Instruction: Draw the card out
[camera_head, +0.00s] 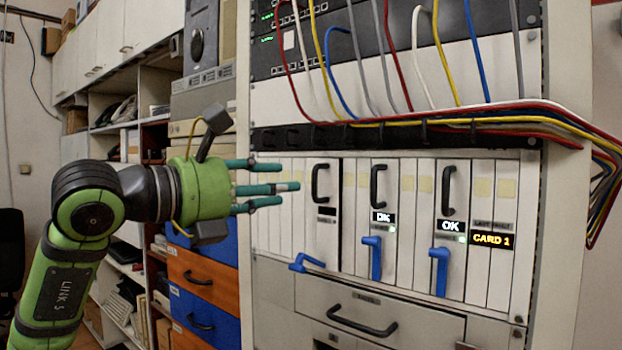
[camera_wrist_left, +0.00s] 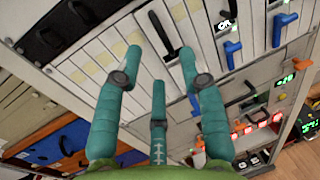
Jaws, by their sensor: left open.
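Three cards with black handles stand in the rack. The left card (camera_head: 324,230) has a dark label with no readable text. Its blue lever (camera_head: 305,263) sticks out to the left, while the middle lever (camera_head: 374,257) and right lever (camera_head: 440,270) hang down. The middle card (camera_head: 380,220) and right card (camera_head: 450,205) show "OK". A display (camera_head: 492,239) reads "CARD 1" in yellow. My left gripper (camera_head: 284,184) is open and empty, its three fingers pointing right, left of the left card's handle (camera_head: 321,183). In the left wrist view this handle (camera_wrist_left: 162,35) shows beyond the fingers. My right gripper is not in view.
Coloured cables (camera_head: 430,122) run across the rack above the cards. A wide drawer with a black handle (camera_head: 361,320) lies below them. Shelves and blue and orange drawers (camera_head: 195,285) stand to the left, behind my arm.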

